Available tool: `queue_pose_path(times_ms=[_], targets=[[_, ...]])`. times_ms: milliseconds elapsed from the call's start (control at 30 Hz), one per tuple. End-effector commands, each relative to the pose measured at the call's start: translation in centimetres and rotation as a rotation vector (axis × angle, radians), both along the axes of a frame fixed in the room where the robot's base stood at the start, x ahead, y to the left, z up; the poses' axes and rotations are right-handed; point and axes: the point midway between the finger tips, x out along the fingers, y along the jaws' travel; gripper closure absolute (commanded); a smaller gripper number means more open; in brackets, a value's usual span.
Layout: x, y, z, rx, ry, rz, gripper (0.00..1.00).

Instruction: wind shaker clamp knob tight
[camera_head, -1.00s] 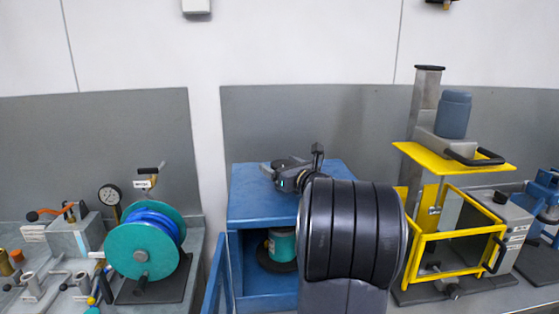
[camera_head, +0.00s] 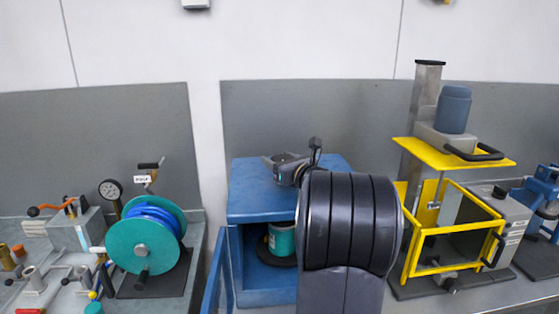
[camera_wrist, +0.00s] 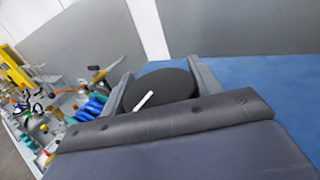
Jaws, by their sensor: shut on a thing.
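The clamp knob is a dark round disc (camera_wrist: 172,82) with a white line on its face, seen in the wrist view between the two grey fingers. It sits above the blue top of the shaker cabinet (camera_head: 250,191). My gripper (camera_head: 284,160) is shut on the knob, one finger on each side; the wrist view shows its fingers too (camera_wrist: 162,90). The near side of the knob is hidden by my gripper body. A teal drum (camera_head: 282,241) stands inside the cabinet, partly hidden by my arm. Any clamp plate under the cabinet top is not visible.
The cabinet's blue door (camera_head: 215,282) stands open on the left. A teal reel with blue hose (camera_head: 142,247) stands left on the bench. A yellow-framed machine (camera_head: 425,240) stands close to the right of my arm. A grey panel (camera_head: 270,115) rises behind.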

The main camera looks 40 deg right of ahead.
Motion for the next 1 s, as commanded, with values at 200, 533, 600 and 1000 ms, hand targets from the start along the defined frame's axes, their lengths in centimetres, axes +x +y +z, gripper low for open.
queue_pose_path(times_ms=[200, 533, 600, 1000], targets=[[0.06, -0.01, -0.23, -0.002, 0.0, -0.02, 0.63], [0.07, -0.11, -0.64, -0.007, -0.003, -0.158, 0.63], [0.09, -0.15, -0.72, -0.006, -0.003, -0.203, 0.63], [-0.05, -0.53, -0.67, -0.005, -0.005, -0.501, 0.64]])
